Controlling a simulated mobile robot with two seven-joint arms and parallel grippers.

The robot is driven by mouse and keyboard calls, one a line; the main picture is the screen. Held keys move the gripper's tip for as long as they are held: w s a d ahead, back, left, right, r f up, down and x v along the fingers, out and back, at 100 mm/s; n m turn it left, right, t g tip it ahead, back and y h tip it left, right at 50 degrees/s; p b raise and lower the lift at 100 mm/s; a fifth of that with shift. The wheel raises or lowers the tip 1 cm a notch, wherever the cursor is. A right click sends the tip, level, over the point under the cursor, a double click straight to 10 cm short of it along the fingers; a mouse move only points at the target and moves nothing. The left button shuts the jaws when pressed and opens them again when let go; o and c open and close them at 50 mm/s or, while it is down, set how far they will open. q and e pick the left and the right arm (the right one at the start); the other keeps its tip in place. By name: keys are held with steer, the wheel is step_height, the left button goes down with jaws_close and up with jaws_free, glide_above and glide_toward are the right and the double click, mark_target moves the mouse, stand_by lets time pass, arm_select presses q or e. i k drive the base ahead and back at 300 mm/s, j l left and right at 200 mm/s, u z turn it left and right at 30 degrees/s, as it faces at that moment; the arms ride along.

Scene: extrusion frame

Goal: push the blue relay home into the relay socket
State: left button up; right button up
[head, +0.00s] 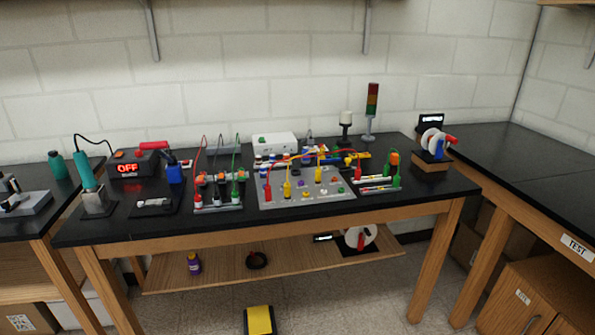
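No gripper of mine shows in the head view. The black-topped workbench (140,226) stands ahead, with small electrical gear on it. I cannot say for certain which thing is the blue relay. One blue block-like thing (175,174) stands at the left-centre of the bench, and another blue part (438,149) is by a white spool at the right. The relay socket is too small to pick out among the rail-mounted parts (217,207) and the grey panel with coloured knobs and leads (330,208).
A signal tower (371,112) stands at the back. A yellow-topped thing (260,320) is on the floor in front. A side bench (535,170) runs along the right.

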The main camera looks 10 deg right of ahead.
mark_target(304, 151)
steer(key=i+l+u, duration=0.1)
steer(key=i+l, duration=0.2)
steer(key=i+l+u, duration=0.25)
steer(key=i+l, duration=0.2)
steer(key=l, duration=0.3)
steer(key=i+l+u, duration=0.15)
steer(key=l, duration=0.25)
steer(key=i, duration=0.1)
